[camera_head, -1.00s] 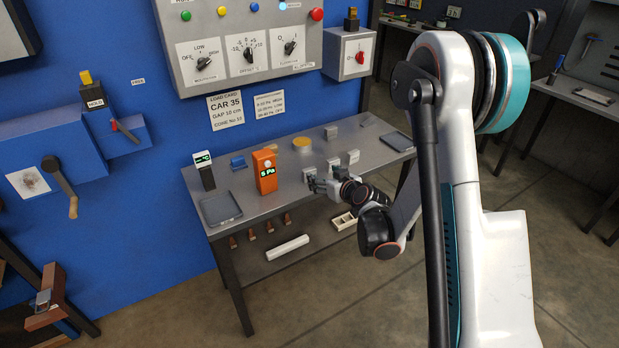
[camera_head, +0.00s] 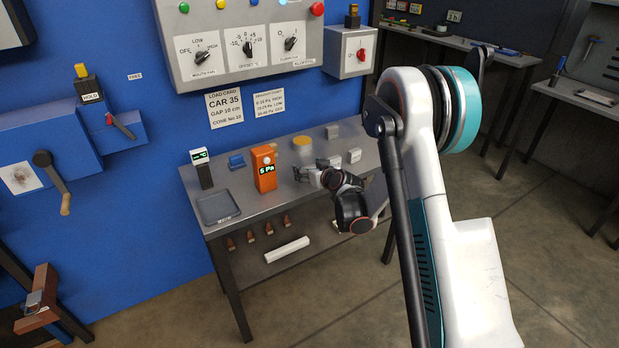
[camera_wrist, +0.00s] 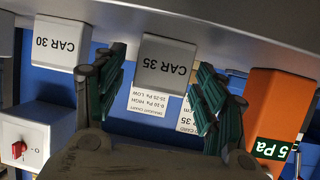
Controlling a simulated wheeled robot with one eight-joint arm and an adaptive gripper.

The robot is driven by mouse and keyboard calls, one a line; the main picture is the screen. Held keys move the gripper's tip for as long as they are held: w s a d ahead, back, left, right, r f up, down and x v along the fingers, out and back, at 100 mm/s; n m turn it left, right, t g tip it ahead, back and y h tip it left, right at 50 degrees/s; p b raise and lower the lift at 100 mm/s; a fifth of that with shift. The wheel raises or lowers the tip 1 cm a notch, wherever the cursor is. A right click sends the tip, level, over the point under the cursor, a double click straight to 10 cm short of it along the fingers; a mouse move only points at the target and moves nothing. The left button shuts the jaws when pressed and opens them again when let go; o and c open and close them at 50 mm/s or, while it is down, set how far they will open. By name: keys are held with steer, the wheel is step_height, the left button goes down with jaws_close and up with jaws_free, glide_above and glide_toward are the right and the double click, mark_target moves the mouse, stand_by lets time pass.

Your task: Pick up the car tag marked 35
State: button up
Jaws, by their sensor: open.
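In the wrist view, which is upside down, the white block tag marked CAR 35 (camera_wrist: 163,66) stands on the grey bench between the two green-padded fingers of my gripper (camera_wrist: 161,82). The fingers are open, one on each side of the tag, with small gaps visible. A similar tag marked CAR 30 (camera_wrist: 62,44) stands just beyond the left finger. In the head view my gripper (camera_head: 303,175) is low over the bench's front part, and it mostly hides the CAR 35 tag there.
An orange 5 Pa meter (camera_head: 265,170) stands close left of my gripper. Other small white tags (camera_head: 335,160) stand to its right. A yellow disc (camera_head: 302,141) lies behind. A dark tray (camera_head: 218,207) is at the bench's left. The load card (camera_head: 224,106) on the wall reads CAR 35.

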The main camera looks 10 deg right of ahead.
steer(key=shift+r, duration=0.1)
steer(key=c, duration=1.2)
